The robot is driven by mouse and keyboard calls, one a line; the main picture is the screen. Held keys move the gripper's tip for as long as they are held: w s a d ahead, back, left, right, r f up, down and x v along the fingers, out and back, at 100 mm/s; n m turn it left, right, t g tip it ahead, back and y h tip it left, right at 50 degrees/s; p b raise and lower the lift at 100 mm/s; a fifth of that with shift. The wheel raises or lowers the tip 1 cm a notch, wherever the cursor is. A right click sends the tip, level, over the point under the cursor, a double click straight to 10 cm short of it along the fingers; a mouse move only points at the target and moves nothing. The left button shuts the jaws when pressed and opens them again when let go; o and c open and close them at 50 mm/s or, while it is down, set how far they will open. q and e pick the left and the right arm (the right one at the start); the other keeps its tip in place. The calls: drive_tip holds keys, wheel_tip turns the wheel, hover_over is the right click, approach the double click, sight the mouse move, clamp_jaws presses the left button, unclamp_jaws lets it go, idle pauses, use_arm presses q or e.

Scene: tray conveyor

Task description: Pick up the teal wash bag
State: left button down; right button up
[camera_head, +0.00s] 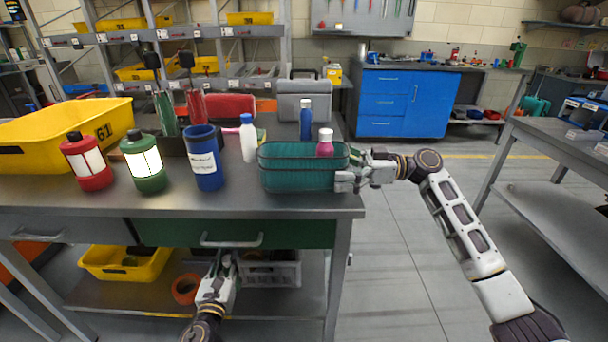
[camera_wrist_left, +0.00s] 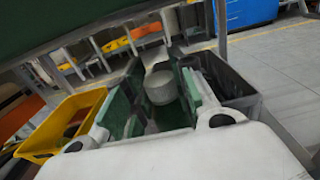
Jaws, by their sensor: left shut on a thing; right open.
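The teal wash bag (camera_head: 290,180), a rounded box shape with dark piping, stands upright on the workbench (camera_head: 240,205) near its right end. A pink bottle (camera_head: 325,146) shows over its top; I cannot tell if it is inside or on it. My right gripper (camera_head: 346,182) is open at the bag's right end, its fingertips at the bag's side; contact is unclear. My left gripper (camera_head: 228,260) is low in front of the bench, below the drawer handle (camera_head: 231,241). It is shut on a grey round thing (camera_wrist_left: 160,87), seen between its green pads in the left wrist view.
A yellow bin (camera_head: 125,262) and grey crate (camera_head: 275,273) are below. The floor to the right is clear.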

sight(304, 168)
drive_tip(key=shift+a, duration=1.35)
drive_tip(key=c, duration=1)
